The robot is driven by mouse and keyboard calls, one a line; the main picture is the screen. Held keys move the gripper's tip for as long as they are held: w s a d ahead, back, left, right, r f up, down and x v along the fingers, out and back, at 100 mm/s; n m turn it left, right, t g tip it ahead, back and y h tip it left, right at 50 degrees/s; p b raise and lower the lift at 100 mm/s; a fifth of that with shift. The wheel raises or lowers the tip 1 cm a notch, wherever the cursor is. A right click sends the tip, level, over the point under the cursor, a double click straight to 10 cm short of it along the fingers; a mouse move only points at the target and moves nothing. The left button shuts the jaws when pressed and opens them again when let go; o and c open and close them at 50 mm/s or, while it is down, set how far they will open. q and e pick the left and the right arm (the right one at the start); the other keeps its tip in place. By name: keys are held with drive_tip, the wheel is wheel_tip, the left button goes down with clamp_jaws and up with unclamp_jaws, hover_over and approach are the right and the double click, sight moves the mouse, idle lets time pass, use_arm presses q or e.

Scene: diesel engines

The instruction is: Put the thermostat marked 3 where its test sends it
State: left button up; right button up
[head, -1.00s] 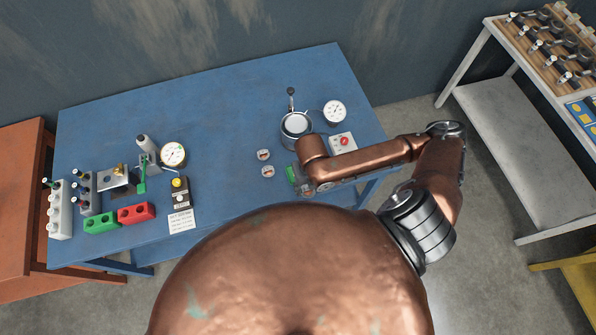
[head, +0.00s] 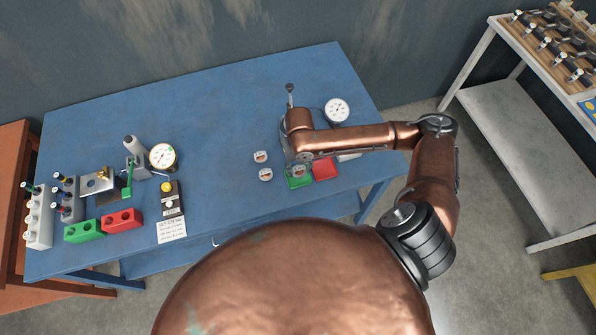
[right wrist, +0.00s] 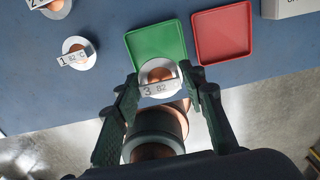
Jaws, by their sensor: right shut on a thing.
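The thermostat marked 3 (right wrist: 158,77), a small round part with a copper middle and a white tag reading 3 and 82, is between the fingertips of my right gripper (right wrist: 160,84). The gripper is shut on it. In the right wrist view it overlaps the near edge of the green tray (right wrist: 156,42); its height above the tray is hard to tell. The red tray (right wrist: 222,34) lies just right of the green one. In the head view the green tray (head: 299,182) is partly hidden by my right arm, and the red tray (head: 325,170) shows beside it. My left gripper is not in view.
The thermostat marked 1 (right wrist: 80,55) and another marked 2 (right wrist: 52,6) lie left of the trays. A dial gauge (head: 337,110) stands behind my arm. Green (head: 84,231) and red (head: 122,219) blocks and other test gear fill the table's left side.

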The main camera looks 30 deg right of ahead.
sight(298, 171)
drive_tip(key=shift+w+d+f, duration=0.15)
drive_tip(key=shift+w+f, duration=0.55)
drive_tip(key=shift+f, duration=1.7)
drive_tip(key=shift+f, duration=0.1)
drive_tip(key=o, duration=1.3)
wheel_tip(298, 171, up, 12)
drive_tip(key=shift+r+p, duration=0.15)
drive_tip(key=shift+p, duration=0.15)
